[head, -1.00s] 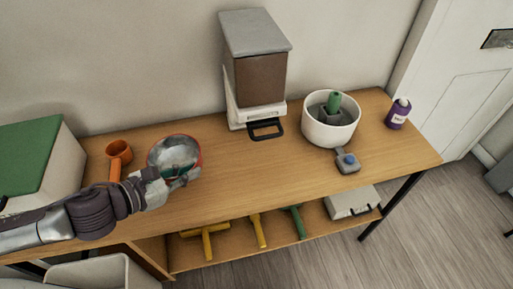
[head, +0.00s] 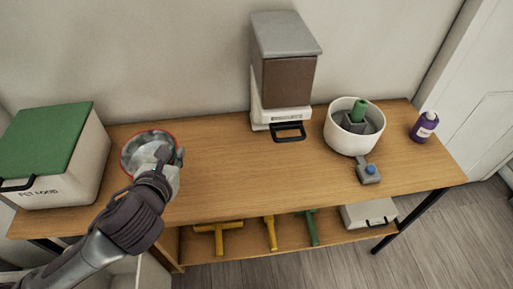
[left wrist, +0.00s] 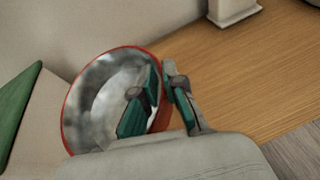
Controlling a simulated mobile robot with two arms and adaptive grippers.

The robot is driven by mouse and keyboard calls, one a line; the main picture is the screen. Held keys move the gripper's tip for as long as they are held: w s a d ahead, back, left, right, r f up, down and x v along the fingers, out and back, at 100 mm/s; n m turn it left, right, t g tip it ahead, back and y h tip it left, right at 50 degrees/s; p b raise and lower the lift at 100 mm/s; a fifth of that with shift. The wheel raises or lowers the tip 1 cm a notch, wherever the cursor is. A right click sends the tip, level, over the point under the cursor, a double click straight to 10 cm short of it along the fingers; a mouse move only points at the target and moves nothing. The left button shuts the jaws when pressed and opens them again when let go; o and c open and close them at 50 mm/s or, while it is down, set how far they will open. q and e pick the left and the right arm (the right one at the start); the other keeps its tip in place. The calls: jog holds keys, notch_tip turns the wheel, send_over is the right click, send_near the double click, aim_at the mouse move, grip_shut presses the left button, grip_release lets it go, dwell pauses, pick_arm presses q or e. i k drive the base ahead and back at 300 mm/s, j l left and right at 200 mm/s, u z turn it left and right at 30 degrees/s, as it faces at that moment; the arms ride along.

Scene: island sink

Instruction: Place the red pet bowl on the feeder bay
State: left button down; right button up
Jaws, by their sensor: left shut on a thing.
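The red pet bowl (head: 130,139), with a red rim and shiny silver inside, is at the left part of the table. My left gripper (head: 172,157) is shut on its right rim. In the left wrist view the bowl (left wrist: 92,92) looks tilted, and the gripper (left wrist: 161,84) has one finger inside it and one outside the rim. Whether the bowl clears the tabletop is hard to tell. The feeder (head: 287,80) stands at the back, with a dark-framed bay (head: 290,139) at its white base, empty. My right gripper is not in view.
A green-lidded pet food box (head: 60,175) stands left of the bowl. The tabletop (head: 225,165) between bowl and feeder is clear.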

aim_at(277, 149)
jog(key=l+u, duration=0.1)
jog(key=u, duration=0.75)
jog(key=k+l+u, duration=0.1)
jog(key=u, duration=0.8)
jog(key=k+u, duration=0.1)
jog(key=u, duration=0.3)
jog(key=k+l+u, duration=0.15)
jog(key=u, duration=0.2)
jog(key=k+u, duration=0.2)
jog(key=u, duration=0.15)
jog(key=k+l+u, duration=0.1)
jog(key=k+u, duration=0.2)
jog(key=k+l+z, duration=0.15)
jog(key=k+z, duration=0.2)
jog(key=k, duration=0.15)
jog(key=z, duration=0.4)
jog(key=k+l+z, duration=0.1)
jog(key=z, duration=0.35)
jog(key=l+z, duration=0.1)
jog(key=z, duration=0.3)
jog(key=k+l+z, duration=0.1)
jog(key=z, duration=0.35)
jog(key=i+l+z, duration=0.45)
jog(key=z, duration=0.2)
